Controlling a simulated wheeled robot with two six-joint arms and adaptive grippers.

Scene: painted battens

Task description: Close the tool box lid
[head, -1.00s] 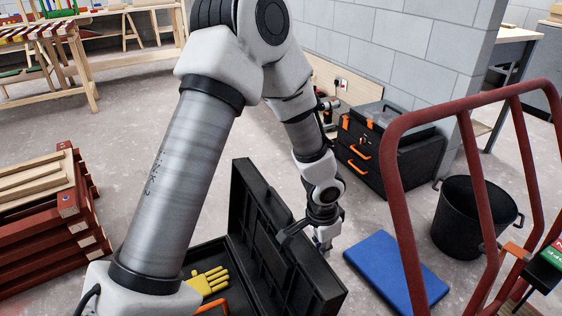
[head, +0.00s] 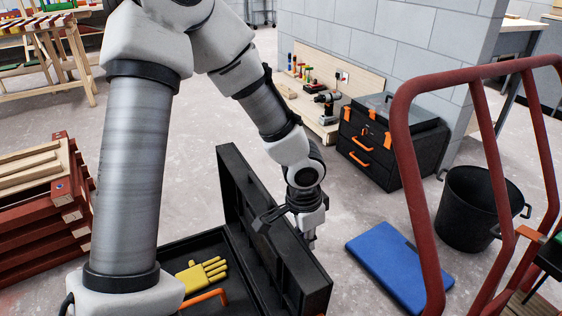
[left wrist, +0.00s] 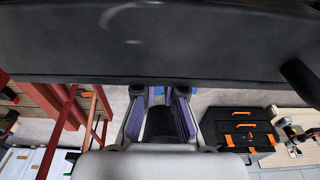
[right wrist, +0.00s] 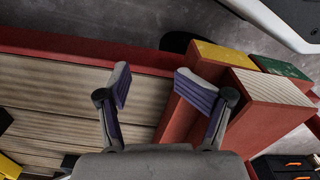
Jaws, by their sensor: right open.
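The black tool box (head: 190,243) stands open at the bottom of the head view. Its lid (head: 262,225) stands raised on the right side. A yellow glove (head: 203,273) and an orange-handled tool (head: 205,298) lie inside. My left arm reaches over the box, and my left gripper (head: 310,238) is beyond the lid, its fingertips partly hidden. In the left wrist view a broad black surface, apparently the lid (left wrist: 150,45), fills the top, close to my left gripper (left wrist: 160,97). Its fingers are somewhat apart. My right gripper (right wrist: 155,75) is open and empty above red-painted battens.
A blue mat (head: 400,265) lies right of the lid, with a black bucket (head: 483,210) behind a red tubular frame (head: 405,170). A black and orange tool chest (head: 390,145) stands by the wall. Stacked battens (head: 40,225) are at left.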

